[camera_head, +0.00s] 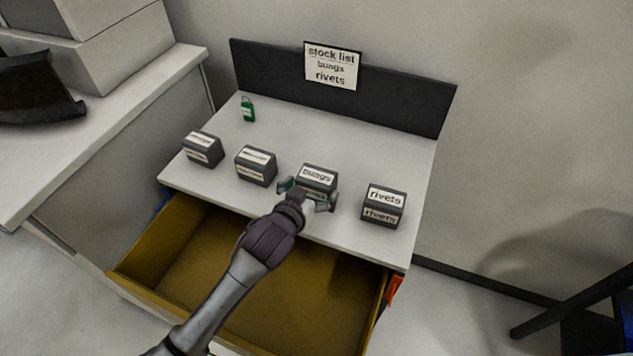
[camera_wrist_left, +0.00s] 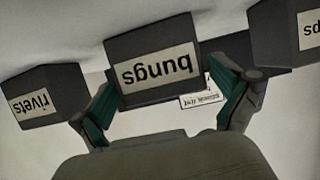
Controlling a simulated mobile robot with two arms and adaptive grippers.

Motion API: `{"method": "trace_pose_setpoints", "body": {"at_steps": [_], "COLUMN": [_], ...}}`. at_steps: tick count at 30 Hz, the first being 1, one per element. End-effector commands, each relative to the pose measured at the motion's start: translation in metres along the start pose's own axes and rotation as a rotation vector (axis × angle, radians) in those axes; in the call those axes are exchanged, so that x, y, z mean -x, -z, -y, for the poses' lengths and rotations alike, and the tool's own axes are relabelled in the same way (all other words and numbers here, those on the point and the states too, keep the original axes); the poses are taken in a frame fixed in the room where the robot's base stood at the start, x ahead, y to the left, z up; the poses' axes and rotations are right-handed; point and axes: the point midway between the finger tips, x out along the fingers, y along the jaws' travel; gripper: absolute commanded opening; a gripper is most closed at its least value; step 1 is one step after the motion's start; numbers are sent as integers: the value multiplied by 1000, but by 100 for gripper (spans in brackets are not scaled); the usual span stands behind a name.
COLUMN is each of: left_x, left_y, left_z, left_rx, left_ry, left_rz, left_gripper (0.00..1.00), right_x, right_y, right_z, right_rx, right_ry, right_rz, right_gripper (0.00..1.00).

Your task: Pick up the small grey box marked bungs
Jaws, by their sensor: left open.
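The small grey box marked bungs (camera_head: 317,176) sits on the white worktop, third from the left in a row of small grey boxes. My left gripper (camera_head: 306,196) is at its front side, with its fingers spread to either side of the box's lower front. In the left wrist view the bungs box (camera_wrist_left: 155,58) appears upside down, between and ahead of the two open green-padded fingers (camera_wrist_left: 165,108). I cannot tell whether either finger touches it. My right gripper is not in view.
A rivets box (camera_head: 384,206) stands to the right. Two more grey boxes (camera_head: 256,165) (camera_head: 203,149) stand to the left. A green padlock-like item (camera_head: 248,109) is behind them. A stock list sign (camera_head: 332,66) is on the dark back panel. An open yellow drawer (camera_head: 215,262) juts out below.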

Motion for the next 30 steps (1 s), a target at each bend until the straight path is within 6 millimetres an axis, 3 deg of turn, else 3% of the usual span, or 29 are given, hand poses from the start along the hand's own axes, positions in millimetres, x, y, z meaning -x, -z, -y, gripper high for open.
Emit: {"method": "trace_pose_setpoints", "body": {"at_steps": [6, 15, 24, 30], "left_x": [-26, -30, -29, -29], "left_y": [1, 0, 0, 0], "left_z": [-1, -1, -1, -1], "left_rx": [1, 1, 1, 1], "left_ry": [0, -1, -1, -1], "left_rz": [0, 0, 0, -1], "left_gripper": [100, 100, 50, 46], "right_x": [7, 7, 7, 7], "right_y": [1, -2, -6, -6], "right_z": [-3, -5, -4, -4], "right_rx": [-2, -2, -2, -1], "right_ry": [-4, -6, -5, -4], "right_rz": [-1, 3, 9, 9], "right_gripper": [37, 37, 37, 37]}}
